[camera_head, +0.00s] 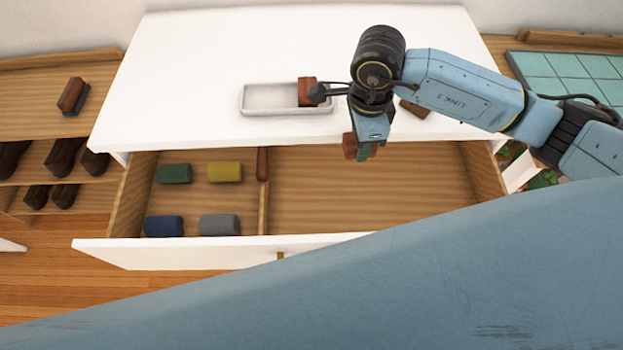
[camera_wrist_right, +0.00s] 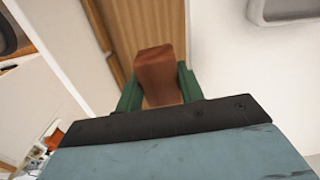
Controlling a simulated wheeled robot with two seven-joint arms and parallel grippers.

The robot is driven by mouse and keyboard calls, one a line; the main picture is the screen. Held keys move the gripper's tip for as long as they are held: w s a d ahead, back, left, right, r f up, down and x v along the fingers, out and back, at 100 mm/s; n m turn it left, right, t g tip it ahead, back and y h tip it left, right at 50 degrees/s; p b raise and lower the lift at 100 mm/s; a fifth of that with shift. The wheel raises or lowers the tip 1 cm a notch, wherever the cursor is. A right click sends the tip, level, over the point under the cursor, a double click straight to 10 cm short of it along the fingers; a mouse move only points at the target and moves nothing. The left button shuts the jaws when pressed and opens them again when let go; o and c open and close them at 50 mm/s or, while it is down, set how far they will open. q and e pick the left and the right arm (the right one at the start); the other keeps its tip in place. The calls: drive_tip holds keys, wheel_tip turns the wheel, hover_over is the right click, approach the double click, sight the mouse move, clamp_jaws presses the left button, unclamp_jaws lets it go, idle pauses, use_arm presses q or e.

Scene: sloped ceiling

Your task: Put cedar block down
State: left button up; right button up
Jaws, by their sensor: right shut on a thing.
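My right gripper (camera_head: 362,152) points down over the right side of the open drawer. It is shut on a reddish-brown cedar block (camera_wrist_right: 158,72), which sits between its green fingers in the right wrist view. In the head view the held block (camera_head: 349,146) shows partly beside the fingers, above the drawer's bare right compartment (camera_head: 410,190). It appears clear of the drawer floor, though its height is hard to tell. My left gripper is not in view.
The drawer's left compartment holds green (camera_head: 174,173), yellow (camera_head: 224,172), blue (camera_head: 164,226) and grey (camera_head: 219,224) rolls. A similar brown block (camera_head: 306,92) is in a white tray (camera_head: 262,112) on the white top. Another brown piece (camera_head: 415,108) lies behind my arm.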

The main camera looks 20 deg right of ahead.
drive_tip(key=s+f+m+b, duration=0.1)
drive_tip(key=s+f+m, duration=0.1)
drive_tip(key=f+m, duration=0.3)
drive_tip(key=s+f+m+b, duration=0.1)
drive_tip(key=s+f+m, duration=0.1)
drive_tip(key=f+m, duration=0.4)
drive_tip(key=s+f+m+b, duration=0.2)
drive_tip(key=f+m, duration=0.4)
drive_tip(key=m, duration=0.2)
drive_tip(key=shift+s+a+f, duration=0.1)
drive_tip(key=shift+s+a, duration=0.2)
drive_tip(key=shift+a, duration=0.05)
drive_tip(key=shift+f, duration=0.6)
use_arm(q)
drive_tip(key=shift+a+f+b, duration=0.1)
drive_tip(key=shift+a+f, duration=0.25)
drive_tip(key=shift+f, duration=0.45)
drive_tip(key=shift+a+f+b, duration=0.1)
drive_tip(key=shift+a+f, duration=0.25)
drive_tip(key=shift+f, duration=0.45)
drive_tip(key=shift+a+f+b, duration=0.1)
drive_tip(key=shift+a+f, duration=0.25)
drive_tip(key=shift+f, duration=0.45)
use_arm(e)
drive_tip(key=shift+f, duration=1.45)
drive_tip(key=shift+f, duration=0.2)
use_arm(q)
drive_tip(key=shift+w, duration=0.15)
use_arm(e)
drive_tip(key=o, duration=0.9)
